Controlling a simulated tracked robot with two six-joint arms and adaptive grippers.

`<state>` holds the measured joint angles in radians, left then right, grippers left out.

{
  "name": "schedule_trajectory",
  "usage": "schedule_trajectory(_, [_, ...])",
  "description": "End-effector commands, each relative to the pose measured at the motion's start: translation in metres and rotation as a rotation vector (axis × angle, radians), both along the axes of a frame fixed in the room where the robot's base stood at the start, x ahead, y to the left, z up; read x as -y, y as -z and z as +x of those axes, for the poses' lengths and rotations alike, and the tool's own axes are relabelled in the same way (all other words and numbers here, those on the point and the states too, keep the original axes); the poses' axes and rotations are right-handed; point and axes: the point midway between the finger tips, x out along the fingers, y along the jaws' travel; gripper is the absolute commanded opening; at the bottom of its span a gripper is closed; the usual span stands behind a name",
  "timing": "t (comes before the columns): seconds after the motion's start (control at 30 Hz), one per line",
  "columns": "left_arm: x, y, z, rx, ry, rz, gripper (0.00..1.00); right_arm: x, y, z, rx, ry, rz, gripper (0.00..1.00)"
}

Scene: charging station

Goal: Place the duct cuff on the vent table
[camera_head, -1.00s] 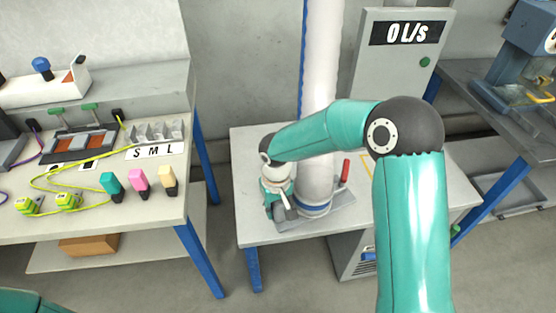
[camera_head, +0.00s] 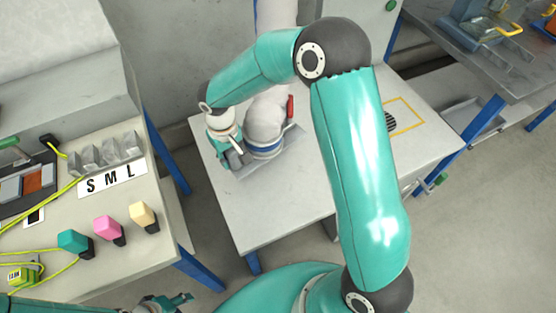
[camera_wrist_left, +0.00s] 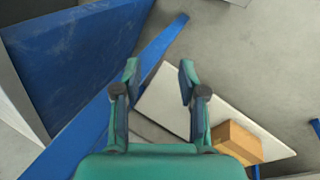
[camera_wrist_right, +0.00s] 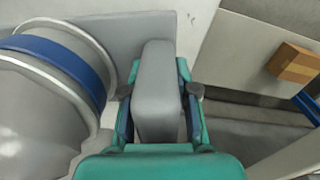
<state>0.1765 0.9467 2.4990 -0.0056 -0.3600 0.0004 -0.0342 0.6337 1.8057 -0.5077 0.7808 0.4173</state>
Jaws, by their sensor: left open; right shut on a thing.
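The duct cuff (camera_head: 265,149) is a pale cylinder with a blue band at the foot of the white duct. It sits on a grey plate on the vent table (camera_head: 290,205), towards the table's back left. My right gripper (camera_head: 233,157) is at the cuff's left side. In the right wrist view my right gripper (camera_wrist_right: 158,100) is shut on a grey upright tab (camera_wrist_right: 157,80) beside the blue-banded cuff (camera_wrist_right: 60,60). Where the tab joins the cuff is hidden. My left gripper (camera_head: 180,300) is open and empty; it also shows in the left wrist view (camera_wrist_left: 160,75).
A yellow outlined square (camera_head: 416,112) with a dark grille (camera_head: 391,122) is on the table's right part, partly behind my right arm. A red lever (camera_head: 290,107) stands beside the cuff. A bench with coloured blocks (camera_head: 108,229) and an S M L holder (camera_head: 110,180) is at left.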

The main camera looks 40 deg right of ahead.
Motion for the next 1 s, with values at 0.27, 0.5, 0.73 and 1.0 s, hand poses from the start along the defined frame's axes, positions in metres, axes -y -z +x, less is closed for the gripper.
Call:
schedule_trajectory(0.27, [0.0,0.011,0.0,0.0,0.0,0.0,0.58,0.005,-0.015,0.006,0.01,0.035,-0.009,0.0])
schedule_trajectory(0.5, [0.0,0.044,0.0,0.0,0.0,0.0,0.58,0.029,-0.089,0.0,0.013,0.193,-0.014,0.0])
schedule_trajectory(0.73, [0.0,0.055,0.0,0.0,0.0,0.0,0.58,0.035,-0.1,-0.012,-0.005,0.248,-0.006,0.0])
schedule_trajectory(1.0, [0.0,0.065,0.0,0.001,0.0,0.0,0.58,0.035,-0.031,-0.013,-0.007,0.247,-0.006,0.0])
